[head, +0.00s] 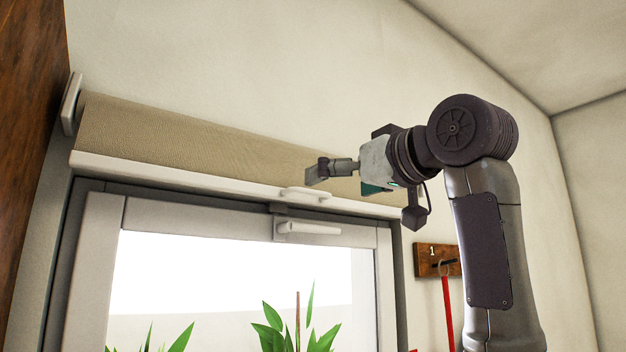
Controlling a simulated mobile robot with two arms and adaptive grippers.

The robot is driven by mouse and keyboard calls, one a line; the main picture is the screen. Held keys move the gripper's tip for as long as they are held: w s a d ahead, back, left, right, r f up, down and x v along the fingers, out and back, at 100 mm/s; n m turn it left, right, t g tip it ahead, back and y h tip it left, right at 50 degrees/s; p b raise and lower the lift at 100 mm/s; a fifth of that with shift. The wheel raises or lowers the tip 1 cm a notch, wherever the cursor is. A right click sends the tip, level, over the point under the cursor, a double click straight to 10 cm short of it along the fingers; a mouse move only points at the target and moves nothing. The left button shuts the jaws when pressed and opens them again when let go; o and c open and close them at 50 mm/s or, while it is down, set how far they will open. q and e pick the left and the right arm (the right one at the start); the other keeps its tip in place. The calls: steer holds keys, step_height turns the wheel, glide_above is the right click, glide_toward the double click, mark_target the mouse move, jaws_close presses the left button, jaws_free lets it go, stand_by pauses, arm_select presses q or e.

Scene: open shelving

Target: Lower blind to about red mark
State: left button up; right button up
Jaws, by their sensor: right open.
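A beige roller blind (190,142) is rolled up high above the window, with a short strip of fabric showing. Its white bottom bar (170,172) runs along the lower edge and carries a small white handle (305,195). My right gripper (318,171) is open just above that handle, in front of the fabric. The red mark does not show clearly. My left gripper is not in view.
Below the blind is a window with a grey frame (385,290) and a white window handle (308,228). Green plants (285,330) stand at the bottom of the window. A wooden plaque (437,260) marked 1, with a red item (447,310) hanging from it, is on the right wall.

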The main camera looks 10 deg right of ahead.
mark_target(315, 191)
steer(key=p+x, duration=0.3)
steer(key=x, duration=0.4)
steer(key=shift+w+a, duration=0.1)
steer(key=shift+w, duration=0.1)
steer(key=shift+s, duration=0.1)
steer(key=c, duration=1.6)
steer(key=shift+o, duration=0.2)
step_height(315, 191, down, 32)
steer(key=b, duration=2.5)
steer(key=o, duration=1.6)
steer(key=shift+c, duration=0.2)
